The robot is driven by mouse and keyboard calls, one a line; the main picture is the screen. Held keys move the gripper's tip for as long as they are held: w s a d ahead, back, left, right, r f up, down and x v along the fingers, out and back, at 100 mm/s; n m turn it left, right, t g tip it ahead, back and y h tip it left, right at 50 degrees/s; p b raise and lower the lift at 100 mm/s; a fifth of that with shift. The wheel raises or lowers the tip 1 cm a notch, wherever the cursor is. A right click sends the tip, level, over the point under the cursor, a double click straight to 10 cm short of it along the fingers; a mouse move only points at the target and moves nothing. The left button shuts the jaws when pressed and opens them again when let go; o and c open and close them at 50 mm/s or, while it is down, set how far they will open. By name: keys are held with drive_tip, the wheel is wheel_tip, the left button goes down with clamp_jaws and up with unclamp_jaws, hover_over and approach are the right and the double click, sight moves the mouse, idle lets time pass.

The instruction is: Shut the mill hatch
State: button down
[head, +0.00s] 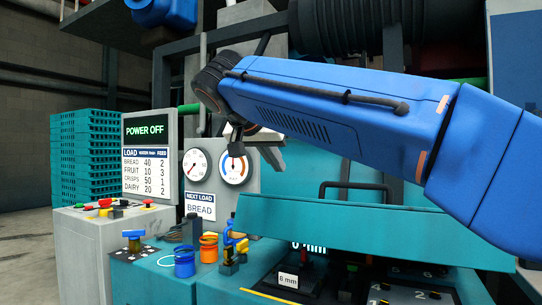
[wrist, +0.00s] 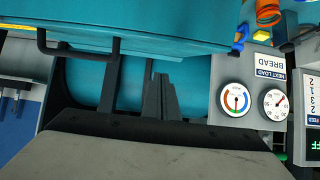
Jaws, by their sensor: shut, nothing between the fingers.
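The likely mill hatch is a broad teal panel (head: 365,228) in the lower right of the head view. It slopes over the control deck, with a black bar handle (head: 355,185) along its upper edge. I cannot tell for sure how far open it is. In the wrist view a large teal panel (wrist: 150,25) fills the top, with the black handle (wrist: 75,52) at its lower left edge. My gripper (wrist: 155,80) is shut and empty, with dark fingers at the centre of the wrist view, apart from the handle.
A grey cabinet carries a POWER OFF screen (head: 148,128). Two dials (head: 234,168) and a NEXT LOAD BREAD sign (head: 200,204) stand beside it. Blue and orange coils (head: 184,262) and small blocks sit on the front deck. Teal crates (head: 85,155) are stacked at the left.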

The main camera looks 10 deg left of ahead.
sight(279, 206)
drive_tip(key=x, duration=0.3)
drive_tip(key=shift+w+d+f, duration=0.1)
drive_tip(key=f, duration=0.3)
drive_tip(key=shift+s, duration=0.35)
drive_tip(key=shift+s+a+f, duration=0.2)
drive_tip(key=shift+a+f, duration=0.05)
drive_tip(key=shift+f, duration=0.25)
